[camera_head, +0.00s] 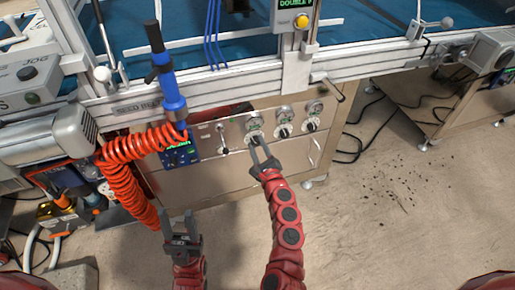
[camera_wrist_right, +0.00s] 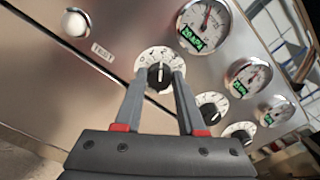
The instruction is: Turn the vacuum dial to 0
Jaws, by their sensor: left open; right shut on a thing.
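Three dials with white numbered faces and black knobs sit on the metal panel (camera_head: 232,133). My right gripper (camera_head: 261,149) is at the leftmost dial (camera_wrist_right: 154,57), its two fingers closed on the black knob (camera_wrist_right: 160,73). The knob's exact setting is too small to read, and the fingers hide the lower part of the face. The middle dial (camera_wrist_right: 207,110) and the right dial (camera_wrist_right: 237,133) are untouched. I cannot read which dial is named vacuum. My left gripper (camera_head: 181,240) is open and empty, low in the head view, away from the panel.
Gauges with green displays sit by the dials, the nearest one (camera_wrist_right: 204,26) above the gripped dial. A white knob (camera_wrist_right: 75,22) is on the panel's left. An orange coiled hose (camera_head: 128,150) hangs near my left gripper. The floor at right is open, with dark specks.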

